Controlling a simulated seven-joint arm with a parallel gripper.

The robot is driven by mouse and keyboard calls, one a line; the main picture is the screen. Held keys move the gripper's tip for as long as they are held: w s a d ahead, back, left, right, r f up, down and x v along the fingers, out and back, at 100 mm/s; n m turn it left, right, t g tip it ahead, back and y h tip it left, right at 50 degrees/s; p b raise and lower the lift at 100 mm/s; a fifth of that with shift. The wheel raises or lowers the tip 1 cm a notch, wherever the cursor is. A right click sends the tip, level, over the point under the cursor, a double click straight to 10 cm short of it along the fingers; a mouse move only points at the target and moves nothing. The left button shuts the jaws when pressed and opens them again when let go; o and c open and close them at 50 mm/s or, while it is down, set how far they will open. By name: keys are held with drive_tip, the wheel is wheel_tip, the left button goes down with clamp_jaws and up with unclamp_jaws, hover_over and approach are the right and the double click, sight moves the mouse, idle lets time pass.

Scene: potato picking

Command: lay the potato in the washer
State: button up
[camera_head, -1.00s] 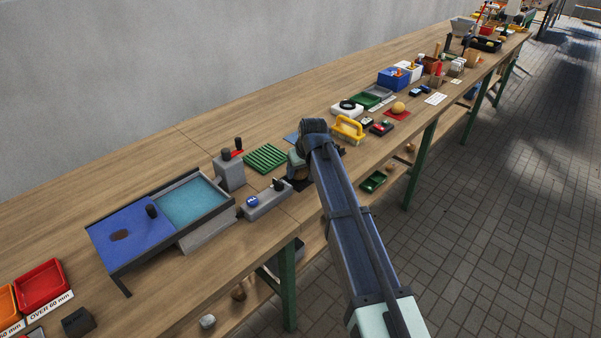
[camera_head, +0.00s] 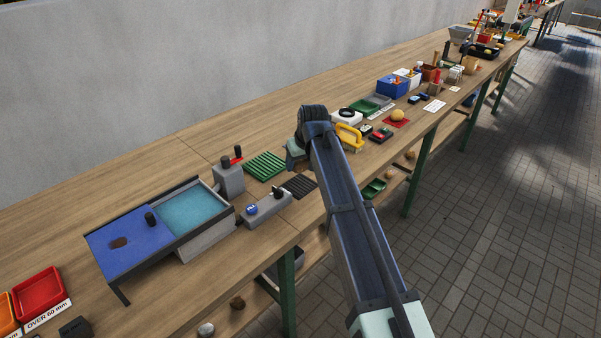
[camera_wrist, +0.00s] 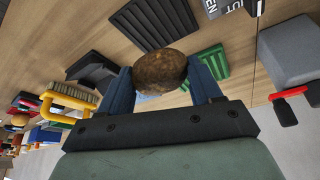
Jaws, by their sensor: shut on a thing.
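My gripper (camera_wrist: 163,84) is shut on a brown potato (camera_wrist: 160,68), which sits between its two blue fingers in the wrist view. In the head view my gripper (camera_head: 297,158) is in the air over the middle of the bench, with the potato mostly hidden below it. The washer (camera_head: 205,240) is a grey tub to the left of my gripper. Blue-green water (camera_head: 196,210) shows in its right part.
A grey post with dark and red levers (camera_head: 229,178) stands behind the washer's right end. A grey control box (camera_head: 267,207) with a blue button is at its front right. A green ribbed rack (camera_head: 265,166) and a black ribbed rack (camera_head: 300,186) lie near my gripper.

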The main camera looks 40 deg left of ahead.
sight(300, 161)
drive_tip(key=shift+r, duration=2)
drive_tip(key=s+a+r+n+g, duration=0.15)
drive_tip(key=s+a, duration=0.35)
drive_tip(key=s, duration=1)
drive_tip(key=s+a+n, duration=0.3)
drive_tip(key=s+a, duration=0.2)
drive_tip(key=s, duration=1)
drive_tip(key=s+d, duration=0.2)
drive_tip(key=s, duration=0.2)
drive_tip(key=shift+y, duration=0.3)
drive_tip(key=shift+w+a+f, duration=0.1)
drive_tip(key=shift+f, duration=4.85)
drive_tip(key=shift+f, duration=0.15)
drive_tip(key=o, duration=0.8)
